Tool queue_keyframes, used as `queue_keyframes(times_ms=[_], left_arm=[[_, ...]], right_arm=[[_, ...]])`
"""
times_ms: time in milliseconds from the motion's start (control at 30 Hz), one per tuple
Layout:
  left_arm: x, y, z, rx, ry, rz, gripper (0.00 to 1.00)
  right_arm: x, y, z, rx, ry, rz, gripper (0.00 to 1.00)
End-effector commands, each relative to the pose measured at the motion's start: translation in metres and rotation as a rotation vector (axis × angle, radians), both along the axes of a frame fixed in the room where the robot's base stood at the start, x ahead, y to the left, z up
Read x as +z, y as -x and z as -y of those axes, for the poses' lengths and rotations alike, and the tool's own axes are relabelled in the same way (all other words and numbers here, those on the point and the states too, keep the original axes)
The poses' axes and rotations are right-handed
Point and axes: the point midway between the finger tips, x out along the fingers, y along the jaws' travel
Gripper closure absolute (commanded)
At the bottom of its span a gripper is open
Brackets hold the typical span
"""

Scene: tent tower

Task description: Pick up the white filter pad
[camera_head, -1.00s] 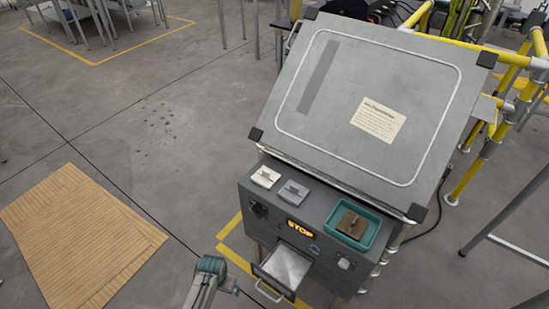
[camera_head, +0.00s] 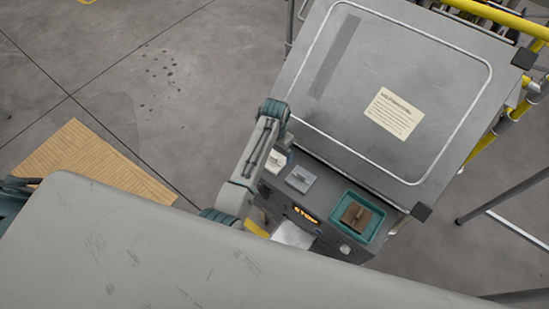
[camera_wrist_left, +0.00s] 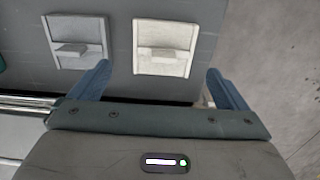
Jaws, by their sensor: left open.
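The white filter pad (camera_head: 275,162) lies at the left end of the grey machine's front ledge, partly hidden by my left arm in the head view. In the left wrist view the white pad (camera_wrist_left: 165,48) is a pale square with a raised tab on it. My left gripper (camera_wrist_left: 158,66) is open. Its two fingers stand apart to the left and right of the white pad's near side, with nothing held between them. In the head view the left arm covers most of the gripper. My right gripper is not in view.
A grey pad (camera_head: 300,178) lies right beside the white one. A teal tray (camera_head: 373,235) with a brown pad (camera_head: 355,216) stands further right on the ledge. A sloped grey panel (camera_head: 345,110) rises behind.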

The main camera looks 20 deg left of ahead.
Motion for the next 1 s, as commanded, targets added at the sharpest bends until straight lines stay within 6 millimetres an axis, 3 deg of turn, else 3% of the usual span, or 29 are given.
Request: queue_keyframes(times_ms=[167,500,833,1000], left_arm=[[-0.01,0.001,-0.001,0.0,0.0,-0.001,0.04],[-0.052,0.002,-0.005,0.0,-0.001,-0.001,0.04],[-0.058,0.002,-0.004,0.001,-0.001,0.001,0.04],[-0.058,0.002,-0.004,0.0,-0.001,0.001,0.37]], right_arm=[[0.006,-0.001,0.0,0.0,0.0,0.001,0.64],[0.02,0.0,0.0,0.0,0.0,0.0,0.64],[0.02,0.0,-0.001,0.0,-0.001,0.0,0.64],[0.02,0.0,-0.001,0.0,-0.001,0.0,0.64]])
